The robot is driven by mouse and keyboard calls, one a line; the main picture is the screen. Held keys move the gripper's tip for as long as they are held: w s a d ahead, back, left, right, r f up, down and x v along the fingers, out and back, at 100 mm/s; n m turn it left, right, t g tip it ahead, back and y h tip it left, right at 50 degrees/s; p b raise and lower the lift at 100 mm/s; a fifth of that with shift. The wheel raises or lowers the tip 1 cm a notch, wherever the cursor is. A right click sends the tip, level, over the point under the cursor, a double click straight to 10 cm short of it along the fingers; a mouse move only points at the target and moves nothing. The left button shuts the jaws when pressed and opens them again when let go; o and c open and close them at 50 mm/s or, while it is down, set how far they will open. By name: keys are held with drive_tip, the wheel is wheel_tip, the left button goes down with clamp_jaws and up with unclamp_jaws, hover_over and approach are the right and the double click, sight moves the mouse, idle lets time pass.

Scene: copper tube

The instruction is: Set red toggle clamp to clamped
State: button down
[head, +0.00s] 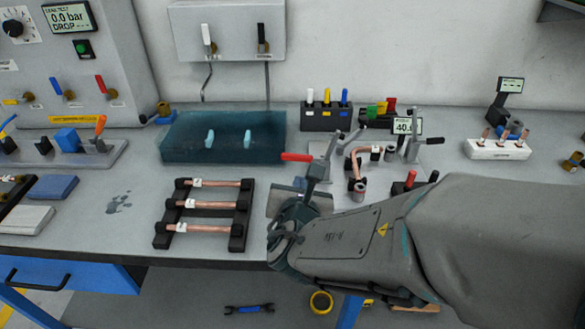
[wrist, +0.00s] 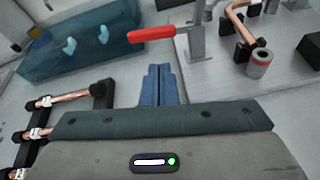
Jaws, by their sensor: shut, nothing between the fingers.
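The red toggle clamp has a red handle grip (head: 296,157) that points left and lies nearly level. Its grey metal body stands at the left edge of a grey fixture plate. The red grip (wrist: 151,34) and part of the grey upright (wrist: 196,35) also show in the wrist view. My gripper (head: 299,184) is shut and empty, just in front of and below the red grip in the picture. Its blue fingertips (wrist: 158,72) are together and apart from the handle. My arm hides the front part of the fixture in the head view.
A bent copper tube (head: 356,160) sits on the fixture, with a second grey clamp (head: 412,150) to its right. A black rack (head: 243,215) with copper tubes is at left front. A translucent teal block (head: 190,150) stands behind it.

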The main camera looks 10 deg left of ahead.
drive_tip(key=shift+s+a+f+n+y, duration=0.1)
drive_tip(key=shift+s+a+n+y, duration=0.1)
drive_tip(key=shift+a+n, duration=0.15)
drive_tip(key=shift+s+a+n+y, duration=0.15)
drive_tip(key=shift+a+n+y, duration=0.1)
drive_tip(key=shift+a, duration=0.2)
drive_tip(key=shift+w, duration=0.1)
drive_tip(key=x, duration=1)
drive_tip(key=shift+d, duration=0.1)
